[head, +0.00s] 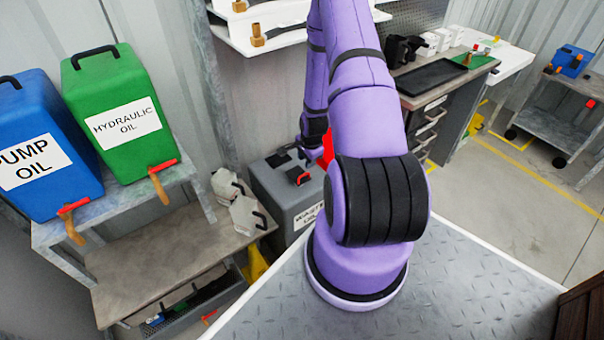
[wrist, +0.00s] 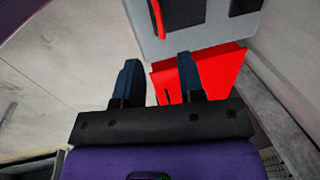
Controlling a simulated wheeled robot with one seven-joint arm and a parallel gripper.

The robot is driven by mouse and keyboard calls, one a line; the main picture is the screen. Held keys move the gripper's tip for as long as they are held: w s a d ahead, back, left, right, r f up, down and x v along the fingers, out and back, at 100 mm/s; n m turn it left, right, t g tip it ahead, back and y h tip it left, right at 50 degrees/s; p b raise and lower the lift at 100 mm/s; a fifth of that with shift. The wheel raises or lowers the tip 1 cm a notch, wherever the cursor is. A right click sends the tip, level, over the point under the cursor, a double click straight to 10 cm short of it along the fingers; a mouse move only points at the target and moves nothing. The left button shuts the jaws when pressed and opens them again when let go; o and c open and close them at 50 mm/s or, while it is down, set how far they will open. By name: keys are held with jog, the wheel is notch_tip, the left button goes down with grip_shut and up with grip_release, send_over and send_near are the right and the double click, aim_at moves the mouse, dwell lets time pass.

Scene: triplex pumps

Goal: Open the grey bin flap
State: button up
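The grey bin (head: 272,192) stands on the floor behind my arm in the head view, with a partly hidden label on its front. Its top carries black flaps; one black flap (head: 297,174) has a red edge. In the wrist view the grey bin (wrist: 215,45) is at the top, with the red-edged black flap (wrist: 180,14) beyond my fingertips. My gripper (wrist: 158,62) is open and empty, its two dark fingers apart and not visibly touching the flap. In the head view my arm hides part of the bin, and the fingers cannot be made out.
A red object (wrist: 215,70) lies beside the bin, close to my right finger. White jugs (head: 245,215) stand on a bench left of the bin. Green (head: 125,150) and blue (head: 30,110) oil containers sit above. Open floor (head: 520,200) lies right.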

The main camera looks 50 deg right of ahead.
aim_at(303, 175)
jog(key=f, duration=0.3)
jog(key=w+f, duration=0.1)
jog(key=f, duration=0.4)
jog(key=shift+w+d+f, duration=0.2)
jog(key=shift+w+f, duration=0.1)
jog(key=shift+w, duration=0.05)
jog(key=shift+c, duration=0.5)
grip_shut()
